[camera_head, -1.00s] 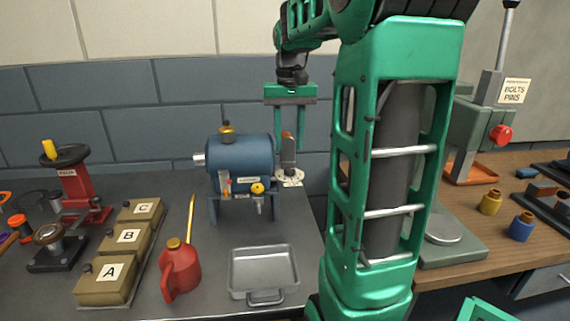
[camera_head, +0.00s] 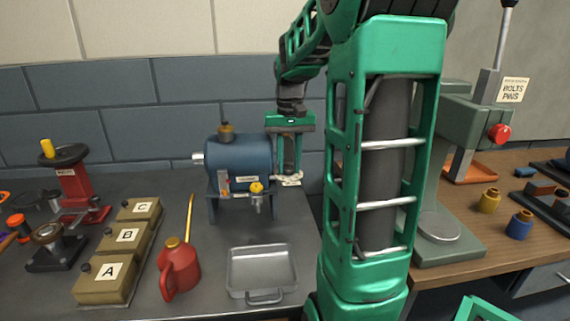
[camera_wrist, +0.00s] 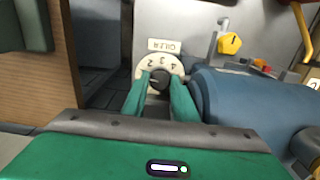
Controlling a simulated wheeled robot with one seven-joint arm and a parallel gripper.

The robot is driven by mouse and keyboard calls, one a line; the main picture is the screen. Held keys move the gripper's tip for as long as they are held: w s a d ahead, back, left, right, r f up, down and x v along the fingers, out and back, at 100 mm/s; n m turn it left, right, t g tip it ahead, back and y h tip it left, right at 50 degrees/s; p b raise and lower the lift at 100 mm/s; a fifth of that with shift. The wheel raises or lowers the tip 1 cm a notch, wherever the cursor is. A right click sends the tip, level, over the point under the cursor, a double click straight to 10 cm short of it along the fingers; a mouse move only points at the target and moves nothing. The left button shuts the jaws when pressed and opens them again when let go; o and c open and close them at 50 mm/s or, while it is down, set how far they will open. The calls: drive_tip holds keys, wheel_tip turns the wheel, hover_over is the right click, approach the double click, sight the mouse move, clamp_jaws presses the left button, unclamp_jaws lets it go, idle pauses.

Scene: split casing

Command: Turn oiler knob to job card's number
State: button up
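The oiler's pale dial (camera_wrist: 144,66) shows in the wrist view with the digits 2, 3 and 4 readable and a label plate (camera_wrist: 166,46) beside it. The dark oiler knob (camera_wrist: 159,79) is at its centre. My gripper (camera_wrist: 161,84) has its two green fingers on either side of the knob; it looks open, and contact cannot be made out. In the head view my gripper (camera_head: 289,172) points down over the dial (camera_head: 290,181), at the right end of the blue motor (camera_head: 240,158). I cannot identify the job card.
A metal tray (camera_head: 262,292), a red oil can (camera_head: 180,268) and boxes marked A, B and C (camera_head: 127,236) stand in front of and left of the motor. A red hand-wheel device (camera_head: 73,185) is far left. A green press (camera_head: 470,130) stands right.

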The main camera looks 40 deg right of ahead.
drive_tip(key=shift+a+m, duration=0.1)
drive_tip(key=shift+m, duration=0.3)
drive_tip(key=m, duration=0.4)
drive_tip(key=shift+w+m, duration=0.15)
drive_tip(key=shift+m, duration=0.15)
drive_tip(key=m, duration=0.6)
drive_tip(key=shift+r, duration=0.1)
drive_tip(key=m, duration=0.4)
drive_tip(key=shift+w+m, duration=0.15)
drive_tip(key=shift+m, duration=1.55)
drive_tip(key=o, duration=0.8)
